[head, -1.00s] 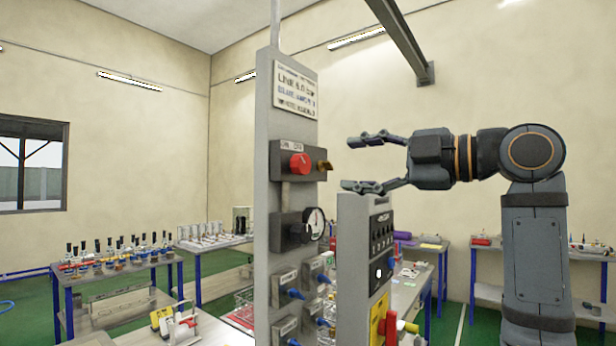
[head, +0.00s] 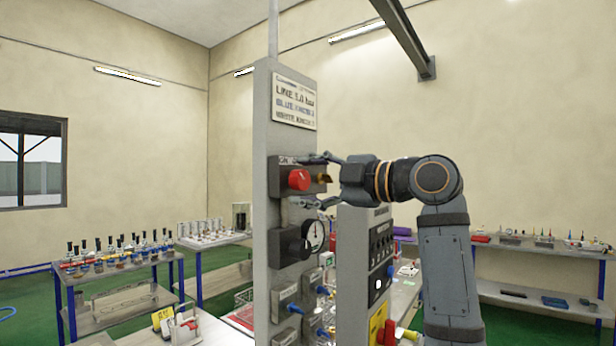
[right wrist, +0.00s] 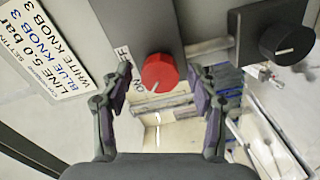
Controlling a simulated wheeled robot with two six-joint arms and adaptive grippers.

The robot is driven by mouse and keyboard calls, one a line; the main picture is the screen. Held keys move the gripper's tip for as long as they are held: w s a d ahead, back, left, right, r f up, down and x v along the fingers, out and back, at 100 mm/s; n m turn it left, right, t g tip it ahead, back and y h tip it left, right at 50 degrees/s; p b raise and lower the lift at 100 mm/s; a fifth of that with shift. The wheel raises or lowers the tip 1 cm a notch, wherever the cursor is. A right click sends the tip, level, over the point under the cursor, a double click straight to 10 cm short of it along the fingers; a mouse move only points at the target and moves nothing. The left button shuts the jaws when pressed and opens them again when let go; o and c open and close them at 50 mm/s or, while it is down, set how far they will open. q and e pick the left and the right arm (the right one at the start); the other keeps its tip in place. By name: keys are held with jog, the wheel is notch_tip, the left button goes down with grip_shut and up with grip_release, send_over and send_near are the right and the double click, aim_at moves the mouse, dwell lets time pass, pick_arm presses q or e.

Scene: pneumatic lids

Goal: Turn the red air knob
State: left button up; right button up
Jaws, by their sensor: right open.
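The red air knob (head: 299,180) sits on a grey box (head: 276,192) with ON and OFF marks, on the tall grey panel. In the right wrist view the red knob (right wrist: 160,72) lies between the two spread fingers of my right gripper (right wrist: 163,95), with a gap on each side. In the head view my right gripper (head: 312,180) has come in from the right, its fingers above and below the knob's height. It is open and holds nothing. I cannot tell whether its fingertips touch the box. My left gripper is not in view.
A sign (head: 294,102) is above. A second, shorter grey panel (head: 352,270) stands close under my right gripper. Tables stand behind.

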jog(key=c, duration=1.2)
jog(key=shift+o, duration=0.2)
jog(key=shift+m, duration=0.3)
jog(key=m, duration=0.3)
jog(key=shift+m+b, duration=0.35)
jog(key=shift+m, duration=0.05)
jog(key=m, duration=0.9)
jog(key=shift+b, duration=0.3)
jog(key=shift+f+m, duration=0.1)
jog(key=shift+m, duration=2.1)
